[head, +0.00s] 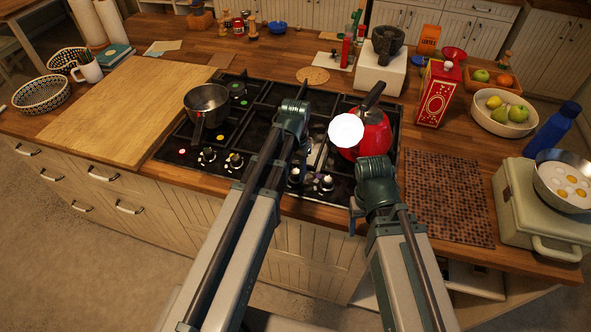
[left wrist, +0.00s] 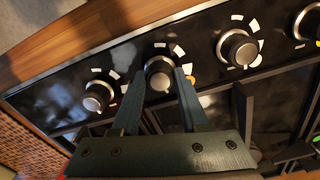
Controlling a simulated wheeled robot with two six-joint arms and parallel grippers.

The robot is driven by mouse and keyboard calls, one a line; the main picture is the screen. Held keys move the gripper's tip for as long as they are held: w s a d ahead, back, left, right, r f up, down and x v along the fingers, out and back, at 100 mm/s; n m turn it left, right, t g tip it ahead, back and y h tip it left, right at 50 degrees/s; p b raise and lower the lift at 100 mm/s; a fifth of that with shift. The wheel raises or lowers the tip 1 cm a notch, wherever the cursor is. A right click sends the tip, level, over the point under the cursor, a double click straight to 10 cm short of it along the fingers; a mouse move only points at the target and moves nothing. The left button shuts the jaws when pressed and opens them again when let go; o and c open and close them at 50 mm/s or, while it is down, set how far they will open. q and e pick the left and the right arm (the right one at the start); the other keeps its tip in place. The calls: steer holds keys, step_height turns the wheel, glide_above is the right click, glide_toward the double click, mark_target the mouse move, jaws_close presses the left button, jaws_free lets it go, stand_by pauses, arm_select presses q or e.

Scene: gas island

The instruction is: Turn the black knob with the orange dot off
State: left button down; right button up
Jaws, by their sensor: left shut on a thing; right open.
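A black knob with a silver rim (left wrist: 160,75) is on the hob's front strip, with an orange dot (left wrist: 191,80) beside it in the left wrist view. My left gripper (left wrist: 161,78) is shut on this knob, one finger on each side. In the head view the knob (head: 295,175) shows just beside my left arm, which hides most of that gripper. My right gripper (head: 356,214) is open near the hob's front right corner, mostly hidden by its own arm.
Another knob (left wrist: 98,95) and a further knob (left wrist: 238,48) flank the held one. A red kettle (head: 372,135) stands on the right of the hob and a saucepan (head: 207,103) on the left. A brown mat (head: 448,195) lies right of the hob.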

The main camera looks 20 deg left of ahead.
arm_select(q)
steer(key=shift+m, duration=1)
steer(key=shift+c, duration=2.1)
jaws_free()
steer(key=shift+r, duration=0.1)
step_height(320, 180, up, 14)
steer(key=p, duration=1.4)
steer(key=shift+f, duration=0.2)
